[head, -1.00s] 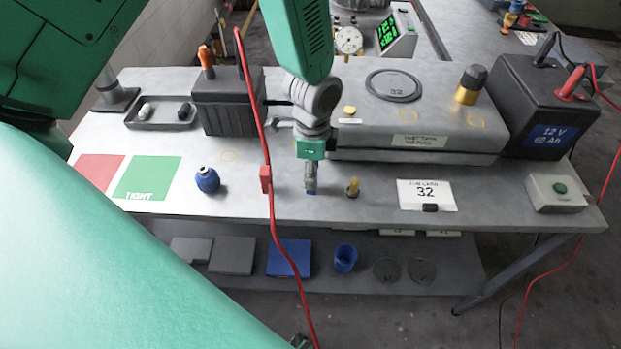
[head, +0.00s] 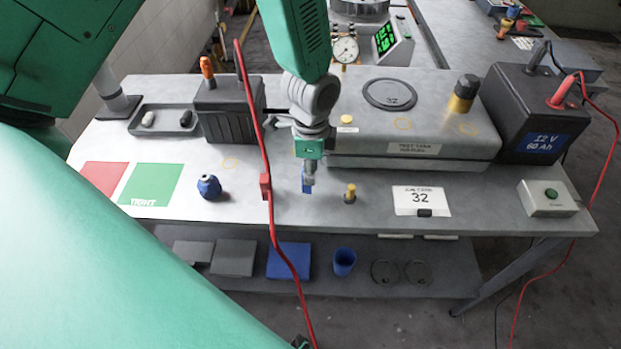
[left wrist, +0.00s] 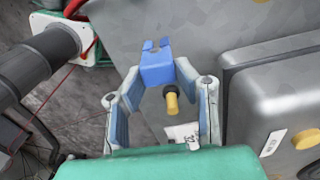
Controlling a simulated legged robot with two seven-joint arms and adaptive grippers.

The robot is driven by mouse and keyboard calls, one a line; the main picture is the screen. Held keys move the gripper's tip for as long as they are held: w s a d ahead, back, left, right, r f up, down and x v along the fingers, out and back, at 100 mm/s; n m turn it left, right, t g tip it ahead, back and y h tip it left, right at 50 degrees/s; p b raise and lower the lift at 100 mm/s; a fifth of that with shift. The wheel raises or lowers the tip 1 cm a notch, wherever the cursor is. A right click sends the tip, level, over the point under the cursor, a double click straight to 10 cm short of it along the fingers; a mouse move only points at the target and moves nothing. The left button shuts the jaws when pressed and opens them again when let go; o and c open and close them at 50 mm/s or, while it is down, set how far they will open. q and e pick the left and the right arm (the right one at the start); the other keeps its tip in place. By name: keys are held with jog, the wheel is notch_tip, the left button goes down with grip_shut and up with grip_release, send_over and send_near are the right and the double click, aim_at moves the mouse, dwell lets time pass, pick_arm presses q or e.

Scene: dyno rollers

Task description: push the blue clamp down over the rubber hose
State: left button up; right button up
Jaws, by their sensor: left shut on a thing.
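My left gripper (head: 307,178) is shut on the small blue clamp (head: 306,187) and holds it just above the bench. In the left wrist view the blue clamp (left wrist: 157,66) sits between the fingertips (left wrist: 157,84), its two prongs pointing away from the gripper. A short yellow stub with a dark collar (head: 350,193) stands on the bench just right of the clamp, apart from it. It also shows in the left wrist view (left wrist: 171,100). I cannot tell whether its dark collar is the rubber hose. My right gripper is not in view.
A red cable (head: 265,150) hangs close to the left of my gripper. The grey test tank (head: 400,155) stands right behind. A blue bulb (head: 209,187) sits to the left, and a card marked 32 (head: 422,200) lies to the right. The battery (head: 535,115) is at the right end.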

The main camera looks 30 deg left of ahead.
pick_arm(q)
jog(key=shift+d+r+p, duration=0.15)
jog(key=shift+r+p, duration=0.4)
jog(key=shift+r, duration=0.4)
jog(key=shift+r+p, duration=0.35)
jog(key=shift+a+r+p, duration=0.2)
jog(key=shift+r+p, duration=0.35)
jog(key=shift+r, duration=0.05)
jog(key=shift+a+r+p, duration=0.2)
jog(key=shift+r+p, duration=0.35)
jog(key=shift+r, duration=0.05)
jog(key=shift+r+p, duration=0.4)
jog(key=shift+r, duration=0.1)
jog(key=shift+d, duration=0.2)
jog(key=shift+d, duration=0.1)
